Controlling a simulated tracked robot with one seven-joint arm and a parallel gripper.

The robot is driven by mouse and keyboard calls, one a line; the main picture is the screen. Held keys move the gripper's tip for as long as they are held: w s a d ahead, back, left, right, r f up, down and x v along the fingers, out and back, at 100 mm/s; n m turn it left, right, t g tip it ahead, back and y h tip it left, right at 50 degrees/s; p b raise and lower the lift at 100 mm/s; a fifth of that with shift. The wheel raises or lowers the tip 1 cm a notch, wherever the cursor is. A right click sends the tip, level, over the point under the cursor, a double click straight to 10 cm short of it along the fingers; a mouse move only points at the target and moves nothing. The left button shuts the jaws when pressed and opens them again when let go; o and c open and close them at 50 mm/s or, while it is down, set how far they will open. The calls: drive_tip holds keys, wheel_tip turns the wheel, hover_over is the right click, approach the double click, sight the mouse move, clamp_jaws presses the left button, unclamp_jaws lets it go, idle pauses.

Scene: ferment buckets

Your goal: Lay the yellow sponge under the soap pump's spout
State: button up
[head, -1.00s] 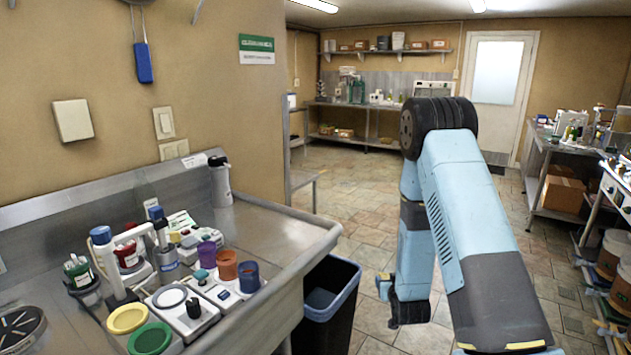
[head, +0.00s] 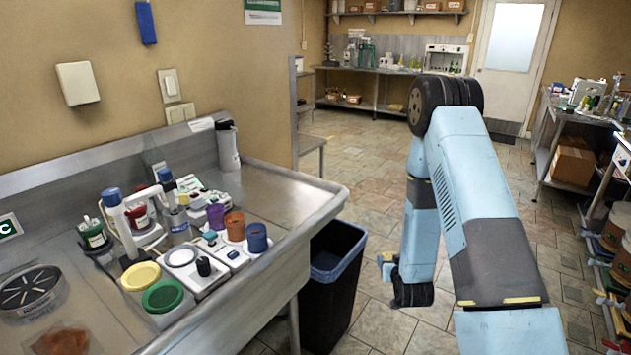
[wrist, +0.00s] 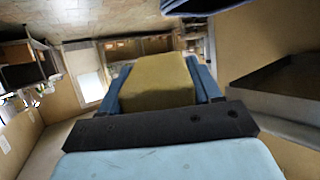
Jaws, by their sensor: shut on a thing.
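The yellow sponge (wrist: 158,82) is a dull yellow block in the wrist view. My gripper (wrist: 160,75) is shut on it, with a blue finger on each side.
The steel counter (head: 290,192) has a raised rim and some bare surface right of the bottle. Coloured cups, lidded tubs and devices crowd its front left. A black bin (head: 333,280) stands on the floor beside it. A stocked side table (head: 575,160) is at right.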

drive_tip(key=w+a+r+n+g+y, duration=0.2)
drive_tip(key=a+r+n+y, duration=0.35)
drive_tip(key=a+r, duration=0.85)
drive_tip(key=s+a+r+n+g+y, duration=0.2)
drive_tip(key=s+a+r, duration=0.1)
drive_tip(key=r, duration=0.5)
drive_tip(key=s+a+r+n+g+y, duration=0.2)
drive_tip(key=s+a+r+n+y, duration=0.1)
drive_tip(key=r, duration=0.5)
drive_tip(key=shift+s+a, duration=0.8)
drive_tip(key=shift+s, duration=0.3)
drive_tip(key=shift+n, duration=0.25)
